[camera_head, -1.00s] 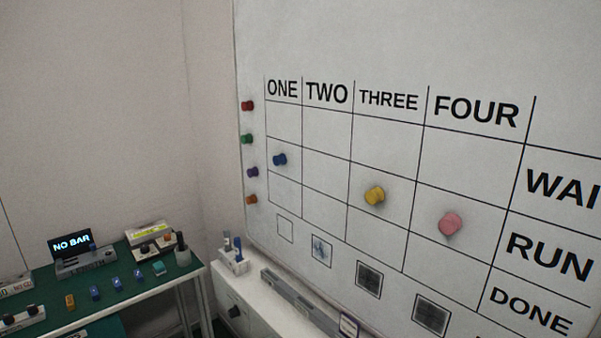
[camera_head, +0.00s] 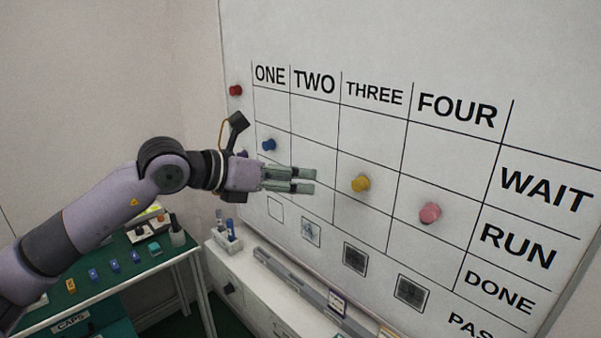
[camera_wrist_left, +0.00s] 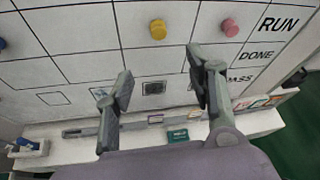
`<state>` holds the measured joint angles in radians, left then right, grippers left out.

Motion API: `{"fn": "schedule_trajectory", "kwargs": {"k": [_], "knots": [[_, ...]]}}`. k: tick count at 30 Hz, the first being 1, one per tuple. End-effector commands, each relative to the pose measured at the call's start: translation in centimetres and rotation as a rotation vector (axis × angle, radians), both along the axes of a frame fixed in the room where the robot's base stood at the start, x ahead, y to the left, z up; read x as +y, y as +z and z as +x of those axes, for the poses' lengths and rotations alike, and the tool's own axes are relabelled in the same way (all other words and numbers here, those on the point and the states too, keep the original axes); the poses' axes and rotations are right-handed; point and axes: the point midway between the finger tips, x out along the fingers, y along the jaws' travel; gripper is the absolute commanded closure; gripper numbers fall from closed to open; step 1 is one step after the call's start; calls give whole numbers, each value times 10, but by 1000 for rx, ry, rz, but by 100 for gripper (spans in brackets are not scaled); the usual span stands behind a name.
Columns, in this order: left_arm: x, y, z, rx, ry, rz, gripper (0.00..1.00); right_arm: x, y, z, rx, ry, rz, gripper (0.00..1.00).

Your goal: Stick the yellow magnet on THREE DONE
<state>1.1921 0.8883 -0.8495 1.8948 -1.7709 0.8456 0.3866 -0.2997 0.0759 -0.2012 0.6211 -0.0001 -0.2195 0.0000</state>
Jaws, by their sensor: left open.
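The yellow magnet (camera_head: 360,184) is on the whiteboard in column THREE, in the RUN row. It also shows in the left wrist view (camera_wrist_left: 157,29), at the top and beyond the fingertips. The THREE DONE cell (camera_head: 362,213) directly below it is bare. My left gripper (camera_head: 313,181) is open and empty, its fingers pointing right toward the yellow magnet with a gap between. Its two spread fingers also show in the left wrist view (camera_wrist_left: 158,80). My right gripper is in neither view.
A pink magnet (camera_head: 430,212) sits to the right in column FOUR, a blue one (camera_head: 268,145) in column ONE. A red magnet (camera_head: 236,90) is at the board's left edge. A white cabinet (camera_head: 232,262) stands below the board; a green-topped bench (camera_head: 150,262) is at left.

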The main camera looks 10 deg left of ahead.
Motion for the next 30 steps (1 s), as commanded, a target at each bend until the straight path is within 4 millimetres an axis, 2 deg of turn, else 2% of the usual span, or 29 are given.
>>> {"fn": "schedule_trajectory", "kwargs": {"k": [5, 21, 30], "knots": [[-10, -2, 10, -4, 3, 16, 50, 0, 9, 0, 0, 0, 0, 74], [-82, -40, 78, -3, 2, 12, 50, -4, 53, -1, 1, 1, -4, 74], [-109, -57, 105, -4, 4, 12, 50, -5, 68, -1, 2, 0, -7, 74]]}}
